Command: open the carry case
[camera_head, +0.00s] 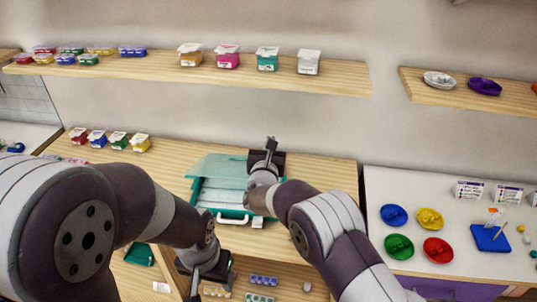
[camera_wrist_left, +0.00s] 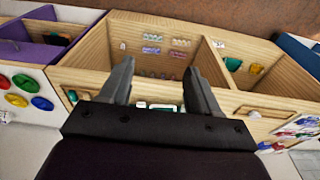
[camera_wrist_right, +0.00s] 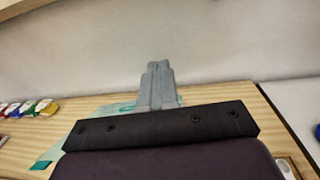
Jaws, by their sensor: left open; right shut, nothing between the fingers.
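The teal carry case (camera_head: 205,203) lies on the wooden worktop with its handle (camera_head: 232,219) toward the front edge. Pale strips show inside it. A see-through teal panel, which looks like its lid (camera_head: 213,165), spreads behind the strips; I cannot tell its exact angle. My right gripper (camera_head: 270,146) is shut and empty over the case's back right part, and its arm hides the right side. In the right wrist view, teal pieces show behind the shut fingers (camera_wrist_right: 158,66). My left gripper (camera_wrist_left: 163,75) is open and empty, low in front of the worktop.
Lidded bead boxes (camera_head: 268,60) stand on the wall shelf, with small boxes (camera_head: 119,141) at the worktop's back left. A white table at right holds coloured dishes (camera_head: 437,250) and a blue board (camera_head: 490,238). Open wooden compartments (camera_wrist_left: 205,60) with small items lie below the worktop.

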